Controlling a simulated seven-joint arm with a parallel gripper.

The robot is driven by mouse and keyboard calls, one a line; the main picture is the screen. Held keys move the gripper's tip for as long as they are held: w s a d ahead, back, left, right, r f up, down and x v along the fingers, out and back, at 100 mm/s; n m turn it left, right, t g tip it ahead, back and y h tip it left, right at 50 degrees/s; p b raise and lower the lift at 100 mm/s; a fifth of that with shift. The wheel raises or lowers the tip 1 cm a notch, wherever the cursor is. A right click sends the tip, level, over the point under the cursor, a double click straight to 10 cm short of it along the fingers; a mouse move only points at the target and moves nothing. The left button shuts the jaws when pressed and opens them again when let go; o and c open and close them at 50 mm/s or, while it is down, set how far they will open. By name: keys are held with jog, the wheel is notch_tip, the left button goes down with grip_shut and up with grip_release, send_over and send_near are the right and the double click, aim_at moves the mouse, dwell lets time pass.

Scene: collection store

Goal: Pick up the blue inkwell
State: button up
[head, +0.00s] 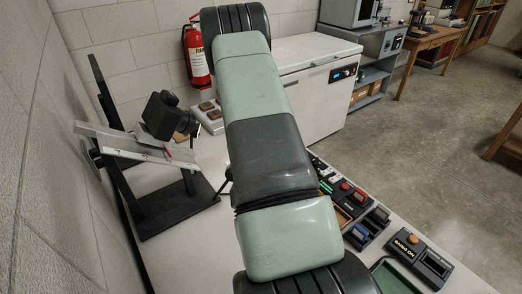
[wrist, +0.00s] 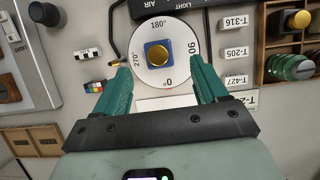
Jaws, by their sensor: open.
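The blue inkwell (wrist: 152,46) is seen from above in the wrist view, a small square blue block with a round brass top. It sits at the middle of a round white turntable (wrist: 178,76) marked in degrees. My gripper (wrist: 160,65) is open, with one teal finger on the left and one on the right of the turntable's lower part. The inkwell lies just beyond the fingertips, between their lines, and nothing is held. The height gap cannot be told. In the head view my arm hides the inkwell, the turntable and the gripper.
Labels such as T-205 (wrist: 233,53) and a wooden compartment box (wrist: 264,72) lie right of the turntable. In the head view, a black stand (head: 165,208) is at left and an ON device (head: 421,262) at right.

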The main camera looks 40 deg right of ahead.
jog(key=x, duration=0.5)
jog(key=shift+w+f, duration=0.1)
jog(key=shift+f, duration=0.05)
jog(key=c, duration=1.2)
